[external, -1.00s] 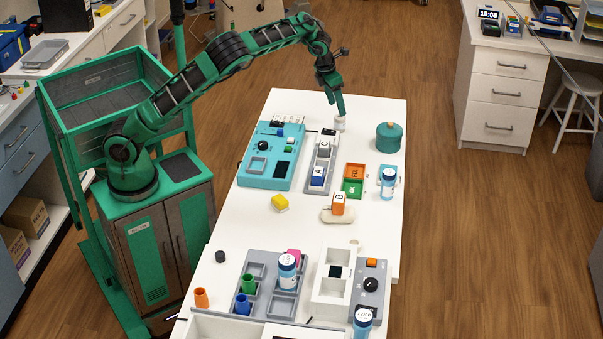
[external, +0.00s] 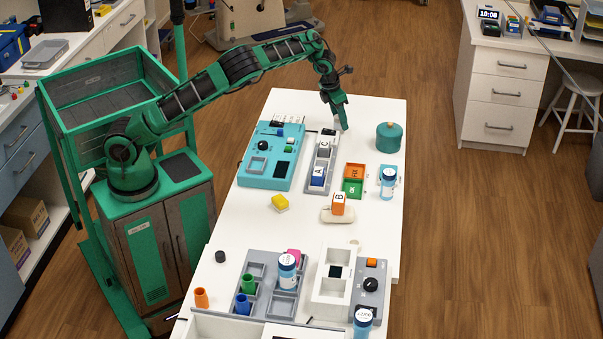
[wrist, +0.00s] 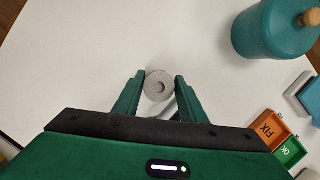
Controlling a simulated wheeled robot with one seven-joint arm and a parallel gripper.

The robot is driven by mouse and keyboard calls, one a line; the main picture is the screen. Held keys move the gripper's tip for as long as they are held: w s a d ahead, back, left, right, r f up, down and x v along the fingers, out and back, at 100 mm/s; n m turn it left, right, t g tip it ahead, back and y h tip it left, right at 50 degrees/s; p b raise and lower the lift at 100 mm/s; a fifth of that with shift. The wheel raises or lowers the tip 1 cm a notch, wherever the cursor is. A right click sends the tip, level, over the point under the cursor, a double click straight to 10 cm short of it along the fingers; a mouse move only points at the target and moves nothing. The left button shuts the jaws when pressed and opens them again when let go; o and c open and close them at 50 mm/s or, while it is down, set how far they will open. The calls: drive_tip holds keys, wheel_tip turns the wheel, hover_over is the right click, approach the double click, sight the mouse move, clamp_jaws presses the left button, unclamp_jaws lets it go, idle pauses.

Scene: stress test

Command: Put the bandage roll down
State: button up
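The bandage roll (wrist: 153,90) is a small whitish cylinder with a round hole in its top, seen end-on in the wrist view. It is between the two green fingers of my gripper (wrist: 160,78), with hardly any gap on either side. I cannot tell whether they press on it. In the external view my gripper (external: 345,127) points down at the far end of the white table (external: 300,218). Its finger hides most of the roll there, and only a pale sliver shows. The roll looks upright and at or near the table surface.
A teal lidded jar (external: 389,138) stands right of my gripper. Bare table surrounds the roll at the far end.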

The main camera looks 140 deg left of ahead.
drive_tip(key=c, duration=0.6)
drive_tip(key=shift+r, duration=0.55)
drive_tip(key=r, duration=0.2)
drive_tip(key=s+r, duration=0.1)
drive_tip(key=shift+s+r, duration=0.15)
drive_tip(key=shift+r, duration=0.25)
drive_tip(key=s+r, duration=0.2)
drive_tip(key=s, duration=0.1)
drive_tip(key=s+r, duration=0.2)
drive_tip(key=s, duration=0.2)
drive_tip(key=s+r, duration=0.2)
drive_tip(key=s, duration=0.1)
drive_tip(key=shift+s+a+r, duration=0.1)
drive_tip(key=shift+s, duration=0.05)
